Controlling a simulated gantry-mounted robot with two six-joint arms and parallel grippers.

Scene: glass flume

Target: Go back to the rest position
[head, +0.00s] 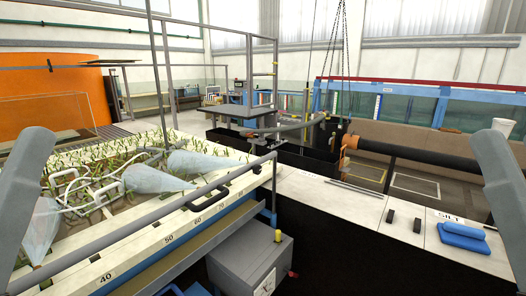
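A grey link of my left arm stands at the left edge of the head view, and a grey link of my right arm stands at the right edge. No fingers of either gripper show, so I cannot see whether they are open or shut or hold anything. Both visible links are at the sides, apart from the things on the bench.
A planted flume bed (150,243) with pale bags (158,178) and pipes lies left. A white bench (330,200) carries blue folded items (463,236) and two small dark blocks (389,216). A metal railing (150,222) crosses the left front. Chains (340,40) hang behind.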

